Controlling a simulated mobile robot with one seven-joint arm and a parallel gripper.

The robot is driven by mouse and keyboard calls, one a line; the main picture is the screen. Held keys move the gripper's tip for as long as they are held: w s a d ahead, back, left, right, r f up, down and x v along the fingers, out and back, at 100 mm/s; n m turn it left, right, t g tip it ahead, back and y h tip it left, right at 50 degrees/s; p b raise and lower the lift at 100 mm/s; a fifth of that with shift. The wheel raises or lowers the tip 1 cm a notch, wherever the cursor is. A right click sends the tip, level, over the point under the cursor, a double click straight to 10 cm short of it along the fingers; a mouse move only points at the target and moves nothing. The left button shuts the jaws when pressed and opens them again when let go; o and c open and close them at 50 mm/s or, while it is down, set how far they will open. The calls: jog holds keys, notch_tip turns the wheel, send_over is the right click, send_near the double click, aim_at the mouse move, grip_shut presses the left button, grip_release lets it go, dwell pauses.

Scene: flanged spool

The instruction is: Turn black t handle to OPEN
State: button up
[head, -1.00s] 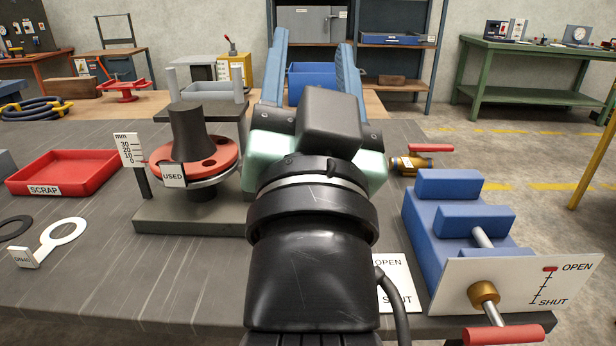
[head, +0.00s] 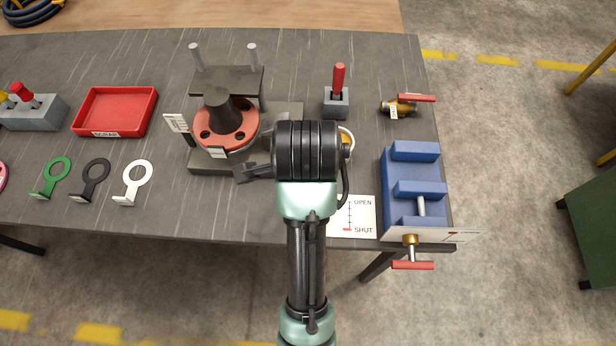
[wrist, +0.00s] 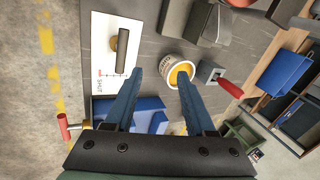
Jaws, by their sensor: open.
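A white card (head: 358,218) reads OPEN at the top and SHUT at the bottom, with a red mark beside SHUT. It also shows in the wrist view (wrist: 102,28). A dark bar on a brass-coloured stem, apparently the black T handle (wrist: 121,50), stands by this card in the wrist view; in the head view my arm hides it. My gripper (wrist: 161,78) is open and empty, pointing down with its blue fingers apart. The handle lies up and left of the fingertips, outside the gap between them. I cannot tell the height between them.
A white-rimmed round piece with a yellow centre (wrist: 179,75) is close to the right fingertip. A blue vise (head: 398,185) with a red handle (head: 413,265) stands to the right. A red lever (head: 339,77), a brass valve (head: 400,107) and the red-flanged spool (head: 238,138) stand around.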

jog(key=s+m+g+p, duration=0.2)
jog(key=s+g+p, duration=0.1)
jog(key=s, duration=0.2)
jog(key=w+f, duration=0.1)
jog(key=f, duration=0.3)
jog(key=w+f, duration=0.1)
jog(key=f, duration=0.3)
jog(key=w+f, duration=0.1)
jog(key=f, duration=0.3)
jog(key=shift+c, duration=0.2)
grip_shut()
